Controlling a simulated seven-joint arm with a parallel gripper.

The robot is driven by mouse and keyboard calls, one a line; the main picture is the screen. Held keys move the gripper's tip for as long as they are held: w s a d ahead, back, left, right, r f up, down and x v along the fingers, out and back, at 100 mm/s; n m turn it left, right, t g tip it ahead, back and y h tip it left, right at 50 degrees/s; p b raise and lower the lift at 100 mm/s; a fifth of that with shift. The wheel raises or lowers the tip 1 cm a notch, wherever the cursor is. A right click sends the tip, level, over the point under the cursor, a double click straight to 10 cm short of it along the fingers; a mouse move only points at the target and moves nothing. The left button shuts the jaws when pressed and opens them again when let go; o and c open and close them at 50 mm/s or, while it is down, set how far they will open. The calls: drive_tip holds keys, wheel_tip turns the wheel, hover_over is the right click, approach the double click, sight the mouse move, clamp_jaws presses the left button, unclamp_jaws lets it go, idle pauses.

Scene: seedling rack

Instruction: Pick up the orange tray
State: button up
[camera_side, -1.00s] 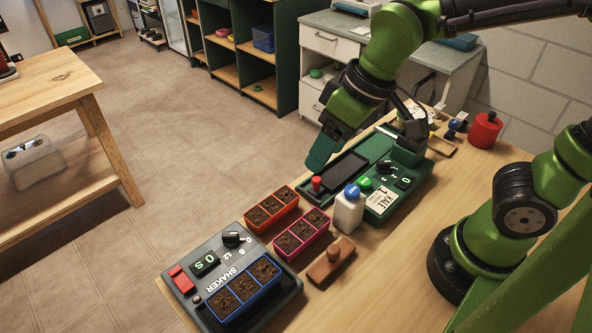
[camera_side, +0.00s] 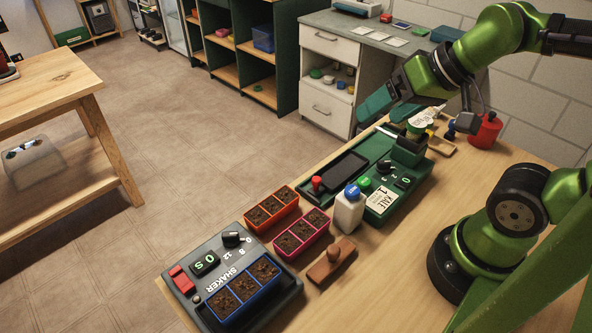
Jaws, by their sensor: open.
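The orange tray (camera_side: 285,195) is a small orange-rimmed planter with several soil-filled cells. It stands on the wooden table, just behind the pink-red tray (camera_side: 301,234) and apart from my gripper. My gripper (camera_side: 376,106) is raised over the far side of the green machine, up and to the right of the orange tray. Its green finger pads show with nothing between them.
A blue tray (camera_side: 242,288) sits on the grey shaker (camera_side: 211,262). A green machine (camera_side: 376,208) with a dark slot, a blue-capped white bottle (camera_side: 348,210), a wooden stamp (camera_side: 331,263) and a red canister (camera_side: 485,131) share the table.

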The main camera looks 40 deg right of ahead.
drive_tip(key=n+g+h, duration=0.2)
drive_tip(key=n+g, duration=0.5)
drive_tip(key=n, duration=1.5)
hover_over(272, 205)
wheel_tip(272, 205, down, 8)
wheel_tip(272, 205, down, 16)
drive_tip(key=shift+f, duration=0.1)
